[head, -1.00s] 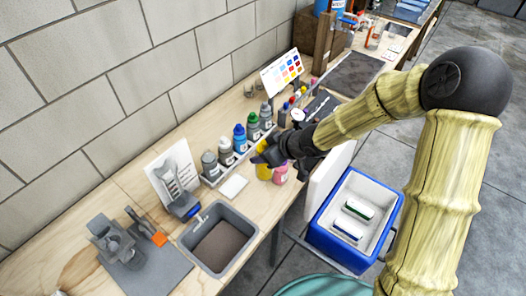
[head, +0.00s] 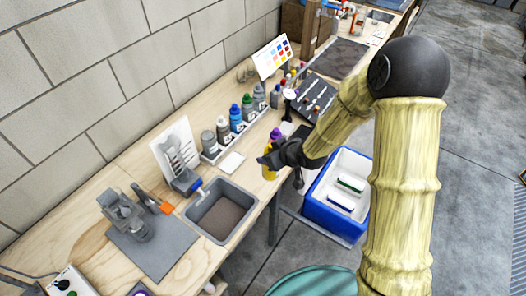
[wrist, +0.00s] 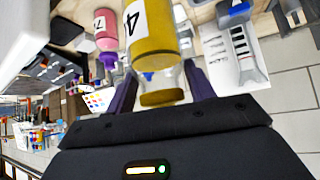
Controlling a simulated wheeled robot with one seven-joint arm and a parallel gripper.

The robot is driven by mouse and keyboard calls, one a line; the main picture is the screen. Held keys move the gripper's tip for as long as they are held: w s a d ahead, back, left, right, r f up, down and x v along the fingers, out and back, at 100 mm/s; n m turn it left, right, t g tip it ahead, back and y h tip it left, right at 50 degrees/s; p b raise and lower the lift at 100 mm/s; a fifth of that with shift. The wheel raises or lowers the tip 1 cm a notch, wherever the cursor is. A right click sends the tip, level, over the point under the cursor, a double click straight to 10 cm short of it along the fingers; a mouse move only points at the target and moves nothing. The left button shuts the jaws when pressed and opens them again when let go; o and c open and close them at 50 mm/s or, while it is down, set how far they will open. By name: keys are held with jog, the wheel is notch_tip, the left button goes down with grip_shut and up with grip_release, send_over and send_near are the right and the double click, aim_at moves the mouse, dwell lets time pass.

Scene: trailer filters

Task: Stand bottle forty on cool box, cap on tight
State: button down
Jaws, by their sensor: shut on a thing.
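A yellow bottle (wrist: 155,35) with a white label is between the fingers of my gripper (wrist: 165,92) in the wrist view. The label shows a "4"; the rest of the number is out of sight. Its yellow-brown cap (wrist: 162,97) appears to be on; I cannot tell how tight. In the head view, my gripper (head: 268,160) and the yellow bottle (head: 269,174) are by the bench's front edge. The blue and white cool box (head: 327,216) stands open, low to the right of the bench, with a green and a blue pack inside.
A pink bottle with a purple cap (wrist: 108,60) is close beside the held bottle. Several capped bottles stand in a rack (head: 212,158) along the bench. A grey tray (head: 190,215) and a vise (head: 125,213) are nearer. Floor (head: 475,180) is clear at right.

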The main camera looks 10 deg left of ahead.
jog(key=w+d+f+m+t+h, duration=0.1)
jog(key=d+f+m+h, duration=0.2)
jog(key=d, duration=0.9)
jog(key=w+d+f+m+t+h, duration=0.2)
jog(key=d+f+m, duration=0.5)
jog(key=d, duration=0.5)
jog(key=shift+d+f+h, duration=0.25)
jog(key=shift+f+h, duration=0.15)
jog(key=shift+h, duration=0.5)
jog(key=shift+w+d, duration=0.1)
